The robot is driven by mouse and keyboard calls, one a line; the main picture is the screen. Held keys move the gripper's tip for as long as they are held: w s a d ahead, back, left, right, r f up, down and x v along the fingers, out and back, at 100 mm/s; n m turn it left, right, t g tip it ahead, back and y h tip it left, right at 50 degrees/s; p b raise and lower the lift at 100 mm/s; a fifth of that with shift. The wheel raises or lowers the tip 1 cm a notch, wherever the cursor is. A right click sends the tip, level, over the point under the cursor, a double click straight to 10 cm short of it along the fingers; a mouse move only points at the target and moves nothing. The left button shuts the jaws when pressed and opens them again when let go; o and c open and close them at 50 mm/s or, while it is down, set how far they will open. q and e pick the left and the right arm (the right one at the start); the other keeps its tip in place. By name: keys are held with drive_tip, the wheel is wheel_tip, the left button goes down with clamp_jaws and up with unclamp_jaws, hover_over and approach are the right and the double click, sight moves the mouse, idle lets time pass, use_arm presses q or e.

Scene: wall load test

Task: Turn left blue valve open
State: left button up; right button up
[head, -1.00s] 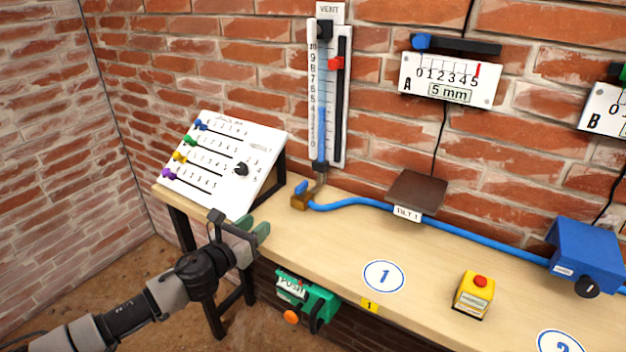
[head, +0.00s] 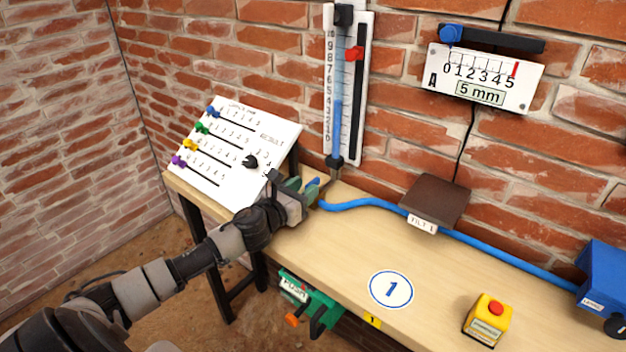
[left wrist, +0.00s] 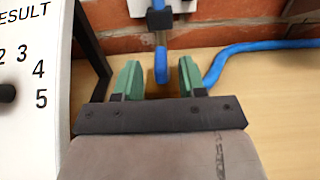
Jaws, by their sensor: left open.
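The left blue valve is at the foot of the vertical gauge (head: 347,90). Its blue handle (left wrist: 161,66) stands between the green fingers of my left gripper (left wrist: 157,78) in the left wrist view, with gaps on both sides. In the head view my left gripper (head: 308,190) is at the valve, and the blue handle (head: 313,182) shows only in part behind the fingers. The gripper is open. The brass valve body is mostly hidden by the gripper. A blue hose (head: 362,202) runs right from the valve. My right gripper is not in view.
A white slider board (head: 235,150) stands close to the left of the gripper. A brown tilt plate (head: 436,200), a yellow box with a red button (head: 488,318) and a blue box (head: 605,285) are farther right.

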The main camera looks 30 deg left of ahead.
sight(306, 187)
use_arm(q)
drive_tip(key=shift+w+d+r, duration=0.1)
drive_tip(key=shift+w, duration=1.05)
drive_tip(key=shift+w+d, duration=0.1)
drive_tip(key=shift+w, duration=0.6)
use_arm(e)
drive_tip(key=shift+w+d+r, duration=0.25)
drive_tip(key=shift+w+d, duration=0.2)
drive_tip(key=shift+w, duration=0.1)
use_arm(q)
clamp_jaws()
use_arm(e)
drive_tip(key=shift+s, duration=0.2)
